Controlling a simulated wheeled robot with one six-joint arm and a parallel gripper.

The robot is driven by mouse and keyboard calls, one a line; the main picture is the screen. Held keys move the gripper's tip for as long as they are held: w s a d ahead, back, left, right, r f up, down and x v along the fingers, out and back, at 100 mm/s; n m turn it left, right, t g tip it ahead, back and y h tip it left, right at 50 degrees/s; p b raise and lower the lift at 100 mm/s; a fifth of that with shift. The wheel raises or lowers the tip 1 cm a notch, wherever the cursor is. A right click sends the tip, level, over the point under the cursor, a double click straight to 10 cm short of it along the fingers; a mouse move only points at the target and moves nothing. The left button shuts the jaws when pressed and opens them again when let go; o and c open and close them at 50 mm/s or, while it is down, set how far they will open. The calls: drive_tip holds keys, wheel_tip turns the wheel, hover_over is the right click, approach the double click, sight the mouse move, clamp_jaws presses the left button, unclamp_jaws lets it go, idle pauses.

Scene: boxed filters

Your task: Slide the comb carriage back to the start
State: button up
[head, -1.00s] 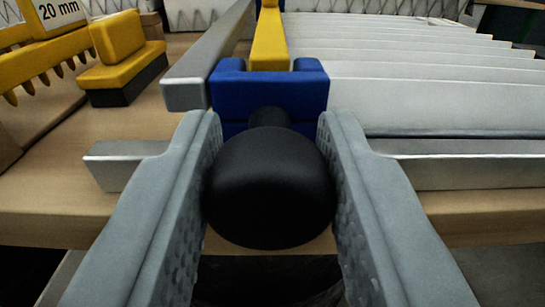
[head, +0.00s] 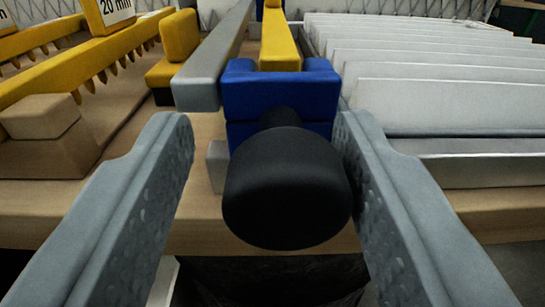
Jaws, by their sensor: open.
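The comb carriage is a blue block (head: 279,88) with a black knob (head: 286,190) on its near face. A yellow bar (head: 279,45) and a grey bar (head: 210,62) run back from it. The carriage is close to the left end of a metal rail (head: 217,166); a short stub of rail shows at its left. My gripper (head: 265,122) is open around the knob. The left finger is clearly apart from it; the right finger is very close, and I cannot tell whether it touches. The knob hides part of the carriage's lower front.
Several white pleats (head: 430,100) stand to the right. At the left are yellow toothed combs (head: 85,62), one labelled 20 mm, a wooden block (head: 40,116) and a yellow-handled block (head: 178,45). The wooden table's front edge (head: 200,238) runs below.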

drive_tip(key=shift+o, duration=0.2)
drive_tip(key=s, duration=1.7)
drive_tip(key=shift+s, duration=0.2)
drive_tip(key=s+a+r, duration=0.4)
drive_tip(key=s+r, duration=0.3)
drive_tip(key=s, duration=0.1)
drive_tip(key=s+a+r, duration=0.5)
drive_tip(key=s+r, duration=0.3)
drive_tip(key=shift+s+a+g, duration=0.2)
drive_tip(key=shift+s+g, duration=0.1)
